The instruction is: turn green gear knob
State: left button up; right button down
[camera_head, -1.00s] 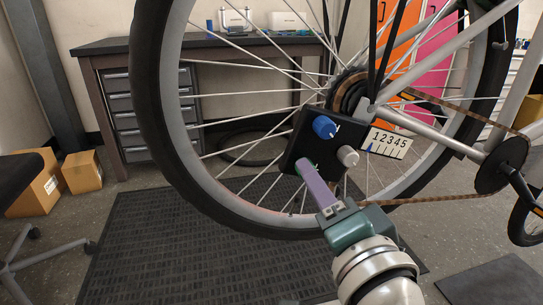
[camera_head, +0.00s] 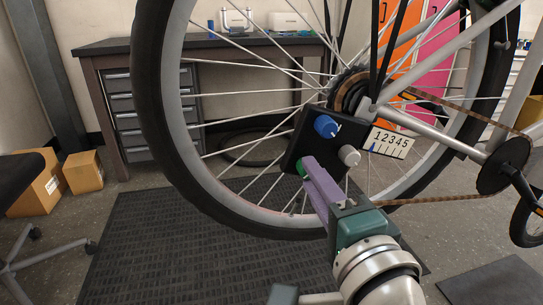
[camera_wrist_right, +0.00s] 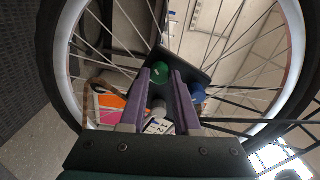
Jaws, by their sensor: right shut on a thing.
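The green gear knob (camera_head: 301,164) is on the lower left corner of a black square panel (camera_head: 318,150) beside the rear wheel hub. My right gripper (camera_head: 306,168) reaches up to it with purple fingers that hide most of it in the head view. In the right wrist view, the green knob (camera_wrist_right: 160,73) with a pale mark sits between the tips of the two fingers, and the gripper is shut on it. A blue knob (camera_head: 326,126) and a grey knob (camera_head: 349,156) are on the same panel. My left gripper is not in view.
A card numbered 1 to 5 (camera_head: 388,143) with a blue pointer toward its left end is right of the panel. Spokes, the tyre (camera_head: 152,120) and the chain (camera_head: 440,199) surround the panel. A workbench (camera_head: 200,45) and cardboard boxes (camera_head: 83,172) stand behind.

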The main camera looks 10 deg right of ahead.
jog(key=c, duration=0.6)
grip_release()
jog(key=s+p, duration=0.1)
jog(key=s, duration=0.9)
jog(key=shift+d, duration=0.2)
jog(key=shift+r, duration=0.1)
